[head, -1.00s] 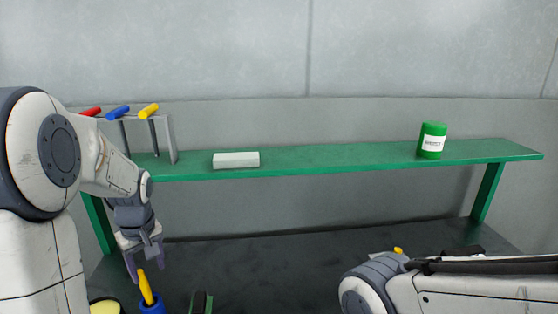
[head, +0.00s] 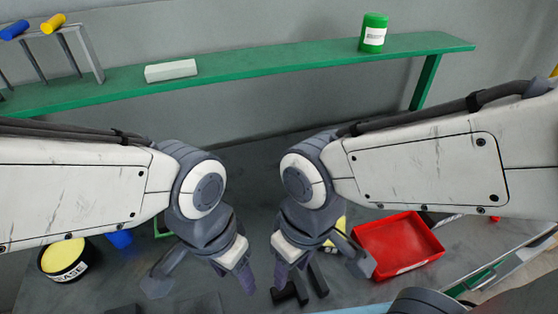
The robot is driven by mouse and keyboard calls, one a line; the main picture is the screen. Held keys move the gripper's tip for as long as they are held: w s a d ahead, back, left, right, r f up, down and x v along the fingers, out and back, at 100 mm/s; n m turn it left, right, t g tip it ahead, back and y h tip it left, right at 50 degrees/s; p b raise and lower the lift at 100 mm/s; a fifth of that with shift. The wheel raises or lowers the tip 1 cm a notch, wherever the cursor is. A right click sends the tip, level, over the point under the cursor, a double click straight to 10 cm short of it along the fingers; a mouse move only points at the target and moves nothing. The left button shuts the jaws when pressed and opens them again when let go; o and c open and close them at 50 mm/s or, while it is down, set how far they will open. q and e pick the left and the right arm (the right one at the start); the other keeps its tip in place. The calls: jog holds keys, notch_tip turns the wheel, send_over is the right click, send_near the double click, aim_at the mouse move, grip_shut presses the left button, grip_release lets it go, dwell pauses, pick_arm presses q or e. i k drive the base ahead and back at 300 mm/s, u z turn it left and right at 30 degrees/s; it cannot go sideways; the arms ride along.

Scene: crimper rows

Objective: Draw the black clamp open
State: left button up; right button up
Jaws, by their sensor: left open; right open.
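A black object (head: 289,294), probably the black clamp, lies on the dark work surface at the bottom middle of the head view. It is partly hidden by my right gripper, so I cannot tell how far open it is. My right gripper (head: 321,277) is open, with its fingers spread above and around the black object. I cannot tell whether they touch it. My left gripper (head: 200,284) is open and empty, over the surface to the left of the black object.
A red tray (head: 400,243) is right of my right gripper, with a yellow item (head: 337,232) partly hidden beside it. A grease tub (head: 65,262) and a blue container (head: 119,239) stand at left. A green shelf (head: 270,72) behind holds a green can (head: 373,33) and white block (head: 171,71).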

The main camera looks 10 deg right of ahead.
aim_at(295, 285)
jog(key=u, duration=2)
jog(key=k, duration=0.65)
jog(key=z, duration=1.45)
